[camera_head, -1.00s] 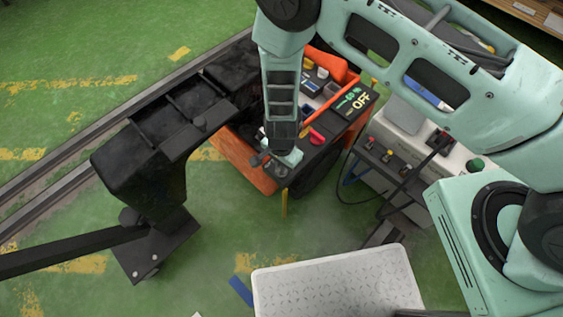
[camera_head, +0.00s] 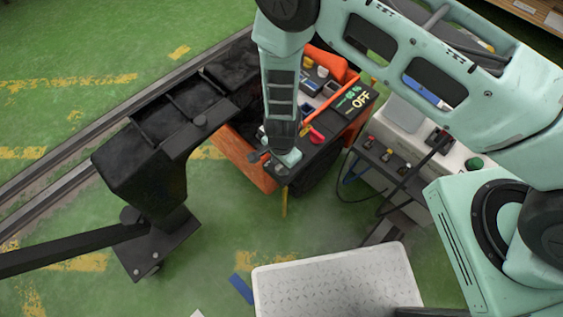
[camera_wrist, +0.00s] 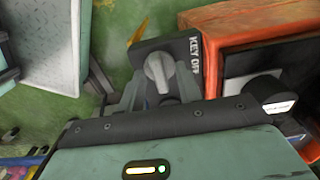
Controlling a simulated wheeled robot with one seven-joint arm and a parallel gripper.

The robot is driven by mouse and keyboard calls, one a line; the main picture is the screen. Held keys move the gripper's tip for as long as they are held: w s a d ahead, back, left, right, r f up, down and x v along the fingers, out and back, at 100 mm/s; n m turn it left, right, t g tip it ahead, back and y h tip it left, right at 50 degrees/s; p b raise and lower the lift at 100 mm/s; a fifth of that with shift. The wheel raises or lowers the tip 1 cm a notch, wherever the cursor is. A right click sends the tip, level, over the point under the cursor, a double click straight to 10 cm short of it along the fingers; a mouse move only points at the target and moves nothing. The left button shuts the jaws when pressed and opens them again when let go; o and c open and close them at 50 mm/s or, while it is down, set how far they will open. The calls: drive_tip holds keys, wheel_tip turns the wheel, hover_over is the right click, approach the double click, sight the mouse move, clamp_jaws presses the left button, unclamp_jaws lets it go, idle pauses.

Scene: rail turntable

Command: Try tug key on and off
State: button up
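The tug (camera_head: 240,158) is an orange vehicle with a dark panel beside the rail. Its display (camera_head: 354,101) reads OFF. The key (camera_wrist: 160,72) is a grey knob on a black plate lettered KEY OFF in the wrist view. My gripper (camera_head: 284,158) points down at the near corner of the tug's panel and covers most of the key there. In the wrist view my gripper's fingers (camera_wrist: 156,92) stand apart on either side of the key's lower part. I see no clear grip on it, and contact is hard to tell.
A red knob (camera_head: 316,135) sits on the panel close to my gripper. A black frame (camera_head: 140,170) stands left of the tug. A grey control box (camera_head: 405,165) with cables is at right. A white textured plate (camera_head: 335,285) lies in front. Green floor is open at left.

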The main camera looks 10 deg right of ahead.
wheel_tip(320, 180, up, 17)
drive_tip(key=p, duration=0.3)
drive_tip(key=shift+r, duration=0.2)
drive_tip(key=shift+r, duration=0.1)
idle(0.5)
